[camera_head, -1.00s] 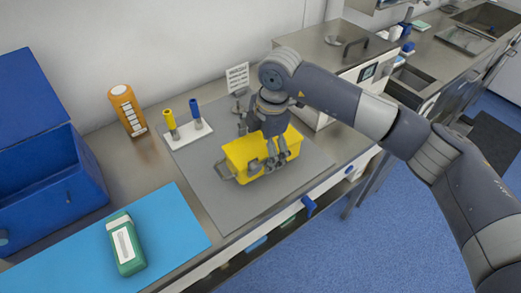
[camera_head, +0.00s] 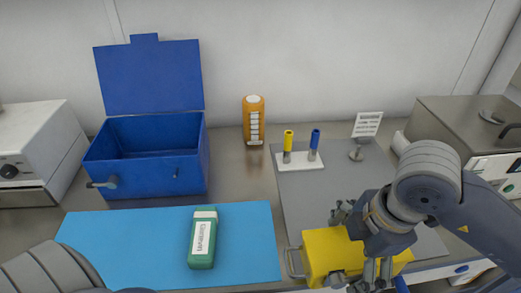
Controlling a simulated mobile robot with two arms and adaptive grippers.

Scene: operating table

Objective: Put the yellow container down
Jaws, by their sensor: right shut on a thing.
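The yellow container (camera_head: 322,254) is at the front of the grey mat (camera_head: 305,205), at the lower right of the head view. A metal handle sticks out from its left side. My right gripper (camera_head: 362,280) is over it, pointing down, and is shut on it. The gripper and wrist hide part of the container's middle and right. I cannot tell whether the container's base touches the mat. Part of my left arm shows at the lower left corner, but its gripper is out of view.
A blue mat (camera_head: 130,235) lies left, with a green bottle (camera_head: 203,240) on it. Behind stand an open blue box (camera_head: 150,180), an orange bottle (camera_head: 254,122), a white holder (camera_head: 300,162) with a yellow and a blue tube, and a small sign (camera_head: 367,124). The grey mat's middle is clear.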

